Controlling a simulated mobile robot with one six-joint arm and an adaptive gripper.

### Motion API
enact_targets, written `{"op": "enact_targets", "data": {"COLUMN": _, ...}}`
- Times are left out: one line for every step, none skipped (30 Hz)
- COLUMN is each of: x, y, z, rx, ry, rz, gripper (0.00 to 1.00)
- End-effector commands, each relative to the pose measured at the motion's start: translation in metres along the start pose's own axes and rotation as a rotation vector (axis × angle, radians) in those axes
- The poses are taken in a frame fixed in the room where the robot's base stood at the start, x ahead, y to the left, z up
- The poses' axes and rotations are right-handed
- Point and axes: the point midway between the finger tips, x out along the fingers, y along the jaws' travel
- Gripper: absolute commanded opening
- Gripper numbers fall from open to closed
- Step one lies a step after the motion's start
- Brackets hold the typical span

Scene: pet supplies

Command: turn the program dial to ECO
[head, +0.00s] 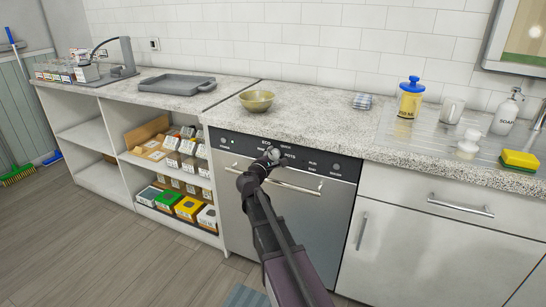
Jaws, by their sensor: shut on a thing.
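The dishwasher (310,208) is a steel front below the speckled counter. Its dark control panel (237,143) runs along the top, with small white labels. An ECO label (266,142) shows just above my gripper, and other labels lie to either side. My gripper (271,155) is at the middle of the panel, shut on the program dial. The dial is mostly hidden by my gripper, so I cannot tell which label it points to. My arm reaches up from the bottom of the view and covers part of the door.
A bar handle (300,188) crosses the dishwasher door just below my gripper. A bowl (257,101) stands on the counter above. Open shelves (170,170) with boxes are at left, and a drawer handle (460,207) sticks out at right.

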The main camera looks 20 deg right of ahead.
Motion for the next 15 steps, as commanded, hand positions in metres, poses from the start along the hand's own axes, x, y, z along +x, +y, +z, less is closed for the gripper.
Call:
{"op": "enact_targets", "data": {"x": 0.0017, "y": 0.0008, "z": -0.0001, "rx": 0.032, "ry": -0.001, "rz": 0.001, "gripper": 0.11}}
{"op": "enact_targets", "data": {"x": 0.0017, "y": 0.0008, "z": -0.0001, "rx": 0.053, "ry": -0.001, "rz": 0.001, "gripper": 0.11}}
{"op": "enact_targets", "data": {"x": 0.0017, "y": 0.0009, "z": -0.0002, "rx": 0.079, "ry": -0.001, "rz": 0.001, "gripper": 0.11}}
{"op": "enact_targets", "data": {"x": 0.0017, "y": 0.0009, "z": -0.0002, "rx": 0.097, "ry": -0.001, "rz": 0.001, "gripper": 0.11}}
{"op": "enact_targets", "data": {"x": 0.0017, "y": 0.0010, "z": -0.0002, "rx": 0.114, "ry": -0.001, "rz": 0.001, "gripper": 0.11}}
{"op": "enact_targets", "data": {"x": 0.0018, "y": 0.0010, "z": -0.0002, "rx": 0.134, "ry": -0.001, "rz": 0.001, "gripper": 0.11}}
{"op": "enact_targets", "data": {"x": 0.0018, "y": 0.0010, "z": -0.0002, "rx": 0.148, "ry": -0.001, "rz": 0.001, "gripper": 0.11}}
{"op": "enact_targets", "data": {"x": 0.0018, "y": 0.0010, "z": -0.0002, "rx": 0.160, "ry": -0.001, "rz": 0.001, "gripper": 0.11}}
{"op": "enact_targets", "data": {"x": 0.0018, "y": 0.0011, "z": -0.0002, "rx": 0.175, "ry": -0.001, "rz": 0.001, "gripper": 0.11}}
{"op": "enact_targets", "data": {"x": 0.0018, "y": 0.0011, "z": -0.0002, "rx": 0.184, "ry": -0.001, "rz": 0.001, "gripper": 0.11}}
{"op": "enact_targets", "data": {"x": 0.0018, "y": 0.0011, "z": -0.0002, "rx": 0.191, "ry": -0.001, "rz": 0.001, "gripper": 0.11}}
{"op": "enact_targets", "data": {"x": 0.0019, "y": 0.0011, "z": -0.0003, "rx": 0.200, "ry": -0.001, "rz": 0.002, "gripper": 0.11}}
{"op": "enact_targets", "data": {"x": 0.0019, "y": 0.0011, "z": -0.0003, "rx": 0.206, "ry": -0.001, "rz": 0.002, "gripper": 0.11}}
{"op": "enact_targets", "data": {"x": 0.0019, "y": 0.0012, "z": -0.0003, "rx": 0.210, "ry": -0.001, "rz": 0.002, "gripper": 0.11}}
{"op": "enact_targets", "data": {"x": 0.0019, "y": 0.0012, "z": -0.0003, "rx": 0.214, "ry": -0.001, "rz": 0.002, "gripper": 0.11}}
